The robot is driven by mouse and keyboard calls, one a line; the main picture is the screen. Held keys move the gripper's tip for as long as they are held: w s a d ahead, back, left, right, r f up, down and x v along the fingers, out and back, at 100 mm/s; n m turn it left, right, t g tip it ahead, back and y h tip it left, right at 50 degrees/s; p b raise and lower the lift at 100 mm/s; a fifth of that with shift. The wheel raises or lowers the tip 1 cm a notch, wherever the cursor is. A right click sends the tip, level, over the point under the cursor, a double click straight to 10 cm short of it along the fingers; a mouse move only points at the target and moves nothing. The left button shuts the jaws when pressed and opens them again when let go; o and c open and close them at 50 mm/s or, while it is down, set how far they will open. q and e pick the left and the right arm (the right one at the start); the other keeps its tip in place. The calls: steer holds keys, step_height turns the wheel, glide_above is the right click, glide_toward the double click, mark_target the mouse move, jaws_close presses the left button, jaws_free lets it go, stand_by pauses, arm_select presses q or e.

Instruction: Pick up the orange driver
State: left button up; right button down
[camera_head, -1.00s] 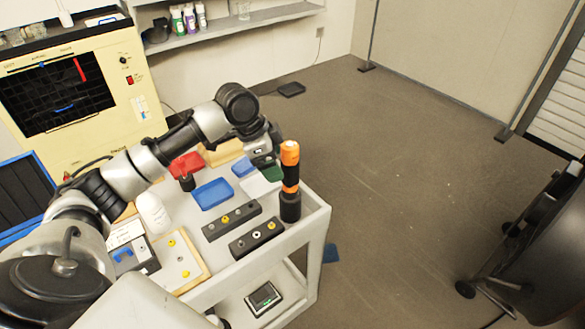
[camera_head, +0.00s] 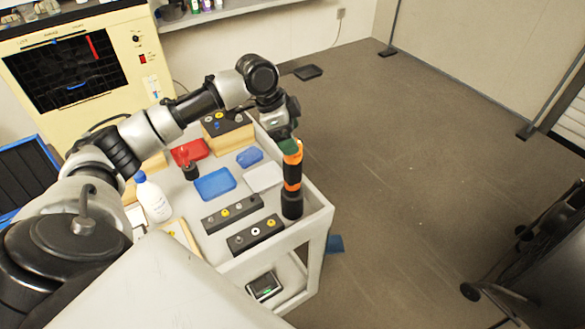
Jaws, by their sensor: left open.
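The orange driver (camera_head: 292,173), orange with black bands, stands upright in a black round holder (camera_head: 292,204) at the right edge of the white cart (camera_head: 318,222). My left arm reaches in from the left over the back of the cart. My left gripper (camera_head: 287,130) points down at the top of the driver and is open. Its fingers are small and partly hidden, so I cannot tell whether they touch the driver or sit around it. My right gripper is not in view.
Blue tray (camera_head: 214,184), red tray (camera_head: 189,151), white tray (camera_head: 263,177) and two black blocks with knobs (camera_head: 232,213) lie on the cart. A white bottle (camera_head: 153,198) stands at its left. Open floor lies to the right.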

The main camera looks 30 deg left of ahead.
arm_select(q)
steer(key=shift+w+d+f, duration=0.1)
steer(key=shift+f, duration=0.25)
steer(key=p+x, duration=0.2)
steer(key=x, duration=0.1)
steer(key=shift+a+f, duration=0.3)
steer(key=shift+f, duration=0.15)
steer(key=shift+d+f, duration=0.2)
steer(key=shift+f, duration=0.4)
steer(key=shift+w, duration=0.1)
steer(key=c, duration=1.3)
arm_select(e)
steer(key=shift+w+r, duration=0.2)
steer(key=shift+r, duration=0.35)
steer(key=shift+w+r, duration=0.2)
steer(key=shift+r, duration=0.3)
